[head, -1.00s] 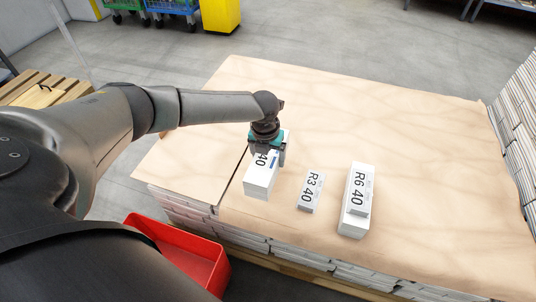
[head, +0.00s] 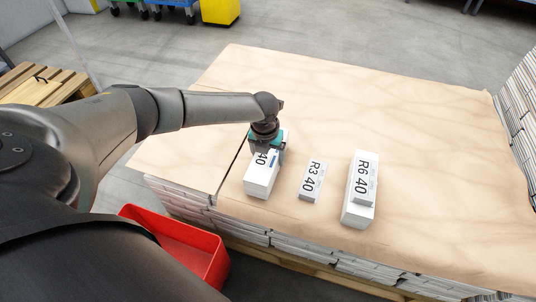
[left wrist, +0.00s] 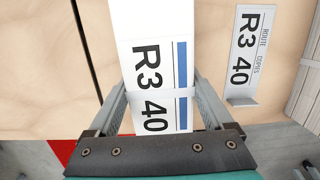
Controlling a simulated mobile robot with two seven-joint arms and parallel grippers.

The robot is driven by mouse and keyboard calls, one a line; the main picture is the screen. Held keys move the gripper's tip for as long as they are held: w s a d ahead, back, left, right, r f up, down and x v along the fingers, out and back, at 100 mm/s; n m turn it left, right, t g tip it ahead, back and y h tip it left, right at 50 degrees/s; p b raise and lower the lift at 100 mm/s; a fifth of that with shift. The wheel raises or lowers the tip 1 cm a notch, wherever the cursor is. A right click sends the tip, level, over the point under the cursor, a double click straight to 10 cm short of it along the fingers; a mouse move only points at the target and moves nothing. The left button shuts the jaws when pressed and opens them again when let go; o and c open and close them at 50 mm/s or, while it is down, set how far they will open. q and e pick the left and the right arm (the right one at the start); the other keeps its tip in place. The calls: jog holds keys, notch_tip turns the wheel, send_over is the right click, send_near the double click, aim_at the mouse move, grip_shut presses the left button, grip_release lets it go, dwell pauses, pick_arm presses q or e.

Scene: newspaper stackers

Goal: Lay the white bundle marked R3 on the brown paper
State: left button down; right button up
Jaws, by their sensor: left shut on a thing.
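The white bundle marked R3 (head: 261,181), with a blue stripe, is in my left gripper (head: 267,155). In the left wrist view the bundle (left wrist: 150,60) runs between the two fingers of the gripper (left wrist: 157,100), which press on its sides. It is over the front of the brown paper (head: 300,110), just right of a dark seam. I cannot tell whether its underside touches the paper. A small white R3 40 label card (head: 313,182) stands to its right, apart from it; it also shows in the left wrist view (left wrist: 246,55). My right gripper is not in view.
A white bundle marked R6 (head: 352,213), with a label card at it, lies further right. Newspaper stacks (head: 520,125) rise at the right edge. A red bin (head: 180,240) is below the front left edge. The paper behind the bundles is clear.

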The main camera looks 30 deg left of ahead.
pick_arm(q)
jog(key=shift+w+f+b, duration=0.1)
jog(key=shift+f+b, duration=0.3)
jog(key=shift+f, duration=0.05)
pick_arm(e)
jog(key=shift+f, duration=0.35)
